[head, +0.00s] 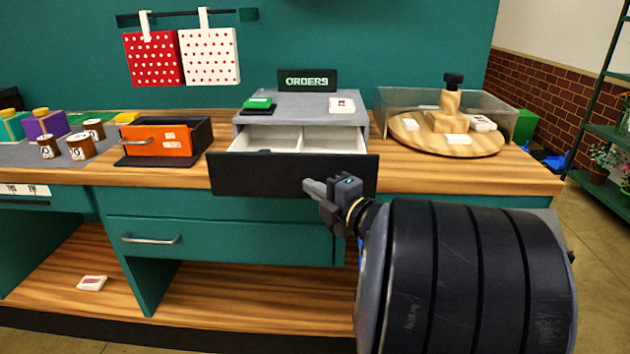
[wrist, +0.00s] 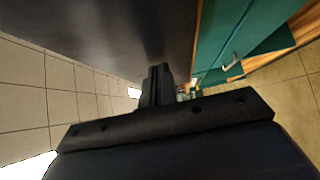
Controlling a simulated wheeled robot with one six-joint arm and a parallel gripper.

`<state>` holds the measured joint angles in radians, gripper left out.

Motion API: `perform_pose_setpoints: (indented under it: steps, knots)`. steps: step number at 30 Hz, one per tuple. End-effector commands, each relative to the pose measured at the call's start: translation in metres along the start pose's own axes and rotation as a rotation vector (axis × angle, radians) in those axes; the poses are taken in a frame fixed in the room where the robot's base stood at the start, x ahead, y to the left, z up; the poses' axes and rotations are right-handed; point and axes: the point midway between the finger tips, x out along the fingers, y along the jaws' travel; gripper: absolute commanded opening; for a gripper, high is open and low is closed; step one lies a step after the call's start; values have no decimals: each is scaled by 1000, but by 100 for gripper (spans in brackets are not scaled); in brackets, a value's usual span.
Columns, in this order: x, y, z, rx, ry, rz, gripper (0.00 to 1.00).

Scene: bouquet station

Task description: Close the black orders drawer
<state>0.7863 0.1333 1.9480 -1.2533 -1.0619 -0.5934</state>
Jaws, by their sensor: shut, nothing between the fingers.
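The black orders drawer (head: 240,172) is pulled out of a grey cabinet (head: 300,105) on the wooden counter, under the ORDERS sign (head: 307,80). Its light inside, split by a divider, shows from above. My gripper (head: 311,187) is shut and empty, at the right half of the drawer's black front. Whether it touches the front is unclear. In the wrist view the shut fingers (wrist: 158,82) point along a large dark surface, which appears to be the drawer front.
An orange drawer box (head: 155,140) stands on the counter to the left, with several small tins beside it. A round wooden board (head: 445,140) with a clear guard is at the right. A closed teal drawer (head: 220,240) is below.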

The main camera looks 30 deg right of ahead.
Motion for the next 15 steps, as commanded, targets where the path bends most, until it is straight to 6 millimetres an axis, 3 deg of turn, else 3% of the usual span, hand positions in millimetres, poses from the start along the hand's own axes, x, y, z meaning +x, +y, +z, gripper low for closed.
perform_pose_setpoints:
  steps: [6, 15]
  knots:
    - [22, 0, 20, 1, -1, 0, 0]
    - [30, 0, 29, -1, -2, 0, 0]
